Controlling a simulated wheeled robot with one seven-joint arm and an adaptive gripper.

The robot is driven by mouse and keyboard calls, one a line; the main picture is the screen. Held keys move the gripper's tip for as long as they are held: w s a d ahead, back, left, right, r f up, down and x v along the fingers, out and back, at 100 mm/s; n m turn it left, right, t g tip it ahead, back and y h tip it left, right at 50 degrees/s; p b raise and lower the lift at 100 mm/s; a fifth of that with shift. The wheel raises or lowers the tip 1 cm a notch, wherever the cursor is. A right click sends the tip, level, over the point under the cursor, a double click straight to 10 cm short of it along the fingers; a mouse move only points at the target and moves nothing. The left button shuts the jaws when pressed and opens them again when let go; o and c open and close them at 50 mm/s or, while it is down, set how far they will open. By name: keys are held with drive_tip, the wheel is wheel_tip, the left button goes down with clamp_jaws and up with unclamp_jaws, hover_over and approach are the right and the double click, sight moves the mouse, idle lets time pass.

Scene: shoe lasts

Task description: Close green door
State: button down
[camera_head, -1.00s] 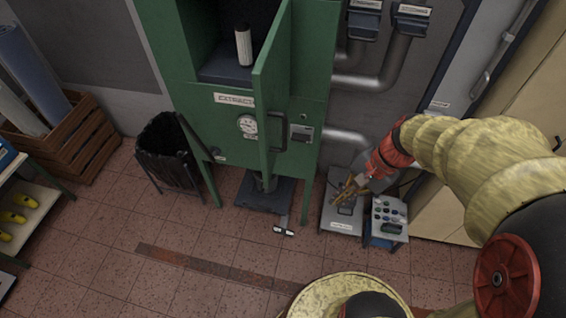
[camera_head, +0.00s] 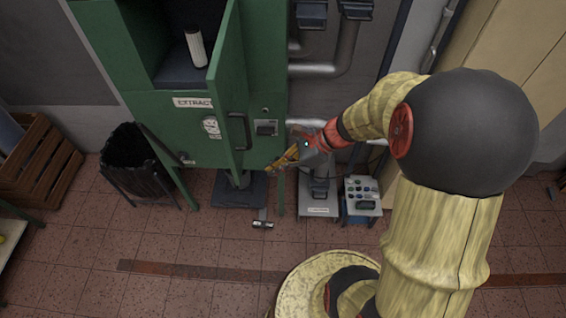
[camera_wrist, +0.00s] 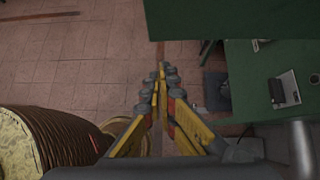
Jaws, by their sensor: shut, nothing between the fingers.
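The green door (camera_head: 228,75) of the green cabinet (camera_head: 140,115) stands open, swung out towards me, with a dark handle (camera_head: 238,131) on its face. My gripper (camera_head: 272,170) is shut and empty, right of the door and near its lower end, with a visible gap between them in the head view. In the wrist view, the fingertips (camera_wrist: 160,72) are together. A green panel there, probably the door (camera_wrist: 230,18), fills the upper right, and the cabinet front (camera_wrist: 255,95) lies to the right. A white cylinder (camera_head: 196,48) stands inside the cabinet.
A black bin (camera_head: 130,160) and a wooden crate (camera_head: 35,160) are at left. A grey device (camera_head: 318,200) and a button box (camera_head: 361,195) sit on the floor right of the cabinet. Pipes (camera_head: 335,60) run along the wall. The tiled floor in front is mostly clear.

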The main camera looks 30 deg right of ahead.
drive_tip(key=w+a+f, duration=0.2)
drive_tip(key=w+a, duration=0.1)
drive_tip(key=a, duration=0.3)
drive_tip(key=shift+f+p, duration=0.35)
drive_tip(key=shift+a, duration=0.1)
